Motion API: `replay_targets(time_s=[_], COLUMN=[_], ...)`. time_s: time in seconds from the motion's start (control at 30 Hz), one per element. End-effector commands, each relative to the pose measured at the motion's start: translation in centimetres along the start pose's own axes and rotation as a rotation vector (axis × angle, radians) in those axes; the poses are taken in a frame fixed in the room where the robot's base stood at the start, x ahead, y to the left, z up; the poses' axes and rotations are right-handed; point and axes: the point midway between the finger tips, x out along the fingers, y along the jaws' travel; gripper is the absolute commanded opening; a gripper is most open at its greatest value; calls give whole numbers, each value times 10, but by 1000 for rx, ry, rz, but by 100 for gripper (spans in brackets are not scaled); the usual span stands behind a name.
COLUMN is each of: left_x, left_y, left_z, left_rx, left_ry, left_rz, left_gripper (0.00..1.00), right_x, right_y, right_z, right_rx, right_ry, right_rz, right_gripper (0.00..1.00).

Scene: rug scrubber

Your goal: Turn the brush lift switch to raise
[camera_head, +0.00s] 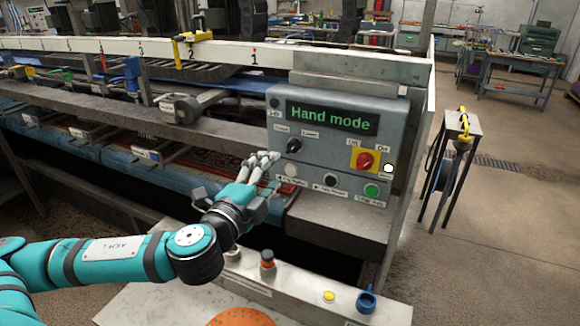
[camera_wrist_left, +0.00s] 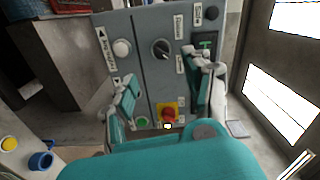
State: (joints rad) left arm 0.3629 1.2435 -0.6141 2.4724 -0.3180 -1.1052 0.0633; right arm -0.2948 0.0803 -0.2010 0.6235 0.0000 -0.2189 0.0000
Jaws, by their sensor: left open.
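The grey control panel (camera_head: 322,181) has a lit screen reading "Hand mode". The black rotary switch (camera_head: 294,145), set between two small labels, is on its left half. The switch also shows in the left wrist view (camera_wrist_left: 161,48), its pointer too small to read surely. My left gripper (camera_head: 264,164) is just left of and below the switch in the head view. In the wrist view its open, empty fingers (camera_wrist_left: 167,68) stand either side of the panel's middle, apart from the knob. My right gripper is not in view.
A red knob on a yellow plate (camera_head: 364,160) sits right of the switch. A white button (camera_head: 291,170), a black button (camera_head: 330,180) and a green button (camera_head: 371,190) line the panel below.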

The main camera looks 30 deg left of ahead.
Motion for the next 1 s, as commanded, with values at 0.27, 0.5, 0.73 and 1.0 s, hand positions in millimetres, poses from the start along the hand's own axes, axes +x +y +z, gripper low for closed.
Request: replay_targets(time_s=[0.27, 0.5, 0.73, 1.0], left_x=[15, 60, 92, 102], left_y=[4, -6, -4, -1], left_z=[0, -2, -2, -2], left_rx=[-1, -4, -1, 1], left_ry=[7, 4, 5, 6], left_rz=[-6, 0, 0, 1], left_gripper=[52, 52, 52, 52], right_x=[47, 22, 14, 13], right_y=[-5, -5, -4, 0], right_z=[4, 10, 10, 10], right_rx=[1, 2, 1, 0], right_ry=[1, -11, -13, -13], right_rz=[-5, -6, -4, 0], right_gripper=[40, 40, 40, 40])
